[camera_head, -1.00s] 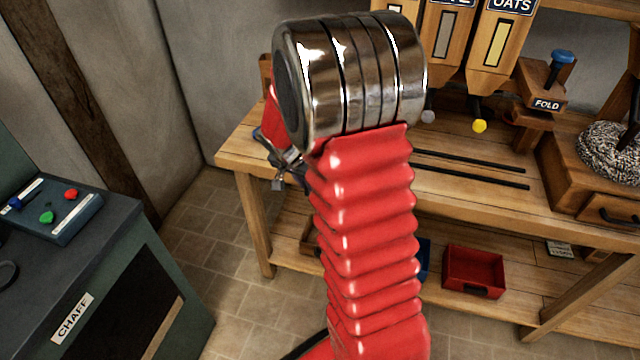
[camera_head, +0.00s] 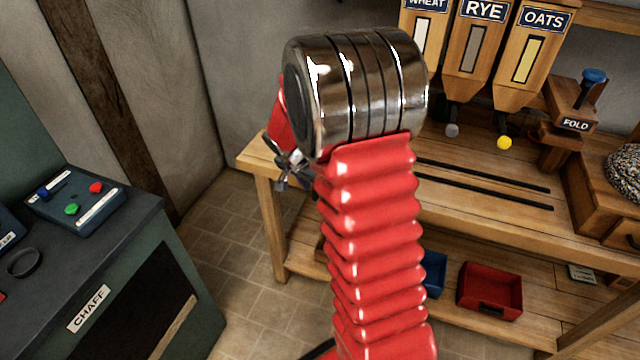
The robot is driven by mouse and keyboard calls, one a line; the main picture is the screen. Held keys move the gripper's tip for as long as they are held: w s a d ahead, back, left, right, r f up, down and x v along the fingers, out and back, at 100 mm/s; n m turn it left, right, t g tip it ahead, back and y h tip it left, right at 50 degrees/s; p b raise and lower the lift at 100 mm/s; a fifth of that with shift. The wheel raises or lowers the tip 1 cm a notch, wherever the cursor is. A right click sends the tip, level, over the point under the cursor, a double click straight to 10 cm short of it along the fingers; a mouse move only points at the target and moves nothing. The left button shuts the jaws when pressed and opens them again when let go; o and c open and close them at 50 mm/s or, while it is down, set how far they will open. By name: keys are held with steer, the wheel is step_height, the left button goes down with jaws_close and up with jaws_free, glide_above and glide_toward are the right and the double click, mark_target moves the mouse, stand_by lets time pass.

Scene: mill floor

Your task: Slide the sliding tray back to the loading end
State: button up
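My red-sleeved arm with its big chrome joint stands in the middle of the view and hides part of the wooden bench (camera_head: 262,158). My gripper (camera_head: 281,178) shows only in part behind the arm, at the bench's left end; its fingers are too small and covered to read. Two dark rails (camera_head: 490,184) run along the bench top below the hoppers. No sliding tray shows on the visible stretch of rails; their left part is hidden behind my arm.
Hoppers marked WHEAT, RYE (camera_head: 474,55) and OATS (camera_head: 541,55) hang above the bench. A FOLD lever (camera_head: 593,77) stands at right. A red bin (camera_head: 490,291) and a blue bin (camera_head: 433,273) sit on the lower shelf. A green CHAFF machine (camera_head: 130,270) stands at left, with open floor between.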

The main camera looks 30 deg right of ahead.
steer(key=shift+s+r, duration=0.1)
steer(key=v, duration=1.3)
steer(key=shift+r, duration=0.3)
steer(key=shift+a, duration=0.1)
steer(key=s+a+r+n+t+y, duration=0.1)
steer(key=s+a+r+n, duration=0.3)
steer(key=s, duration=0.7)
steer(key=s+a+r+n+t+y, duration=0.2)
steer(key=s+a+r+n+y, duration=0.1)
steer(key=s+a+n, duration=0.6)
steer(key=s+a, duration=0.2)
steer(key=a, duration=0.1)
steer(key=shift+a+r+t, duration=0.3)
steer(key=shift+r, duration=0.1)
